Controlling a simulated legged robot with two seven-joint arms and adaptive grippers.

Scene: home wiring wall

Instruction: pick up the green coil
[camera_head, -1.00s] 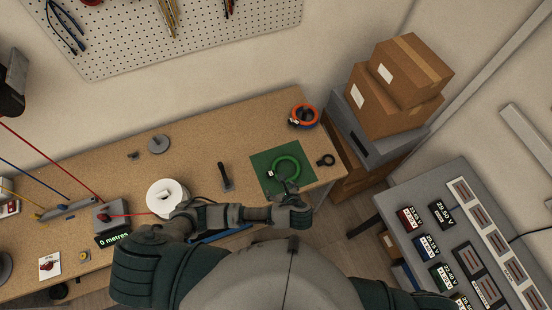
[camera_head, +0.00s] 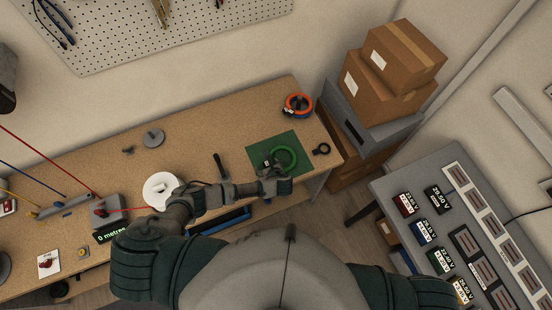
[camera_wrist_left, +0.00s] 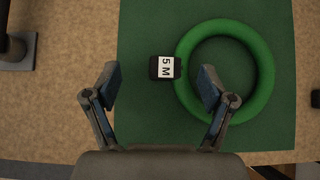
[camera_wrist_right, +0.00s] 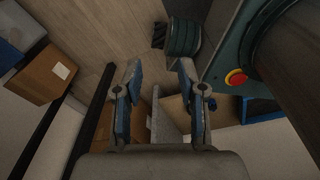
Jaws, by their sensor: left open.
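The green coil (camera_head: 289,156) lies on a green mat (camera_head: 300,140) at the right end of the wooden workbench. In the left wrist view the coil (camera_wrist_left: 264,62) is a plain ring with a black tag marked "5 M" (camera_wrist_left: 165,67) on its left side. My left gripper (camera_head: 272,170) is open and empty. In the left wrist view its fingertips (camera_wrist_left: 160,82) straddle the tag, and the right finger overlaps the ring's left part; contact cannot be told. My right gripper (camera_wrist_right: 157,78) is open and empty, pointed at the floor.
A black ring (camera_head: 321,149) lies right of the mat, and an orange coil (camera_head: 298,104) behind it. A black-handled tool (camera_head: 219,165) and a white spool (camera_head: 160,189) stand to the left. Cardboard boxes (camera_head: 372,92) are beyond the bench's right end.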

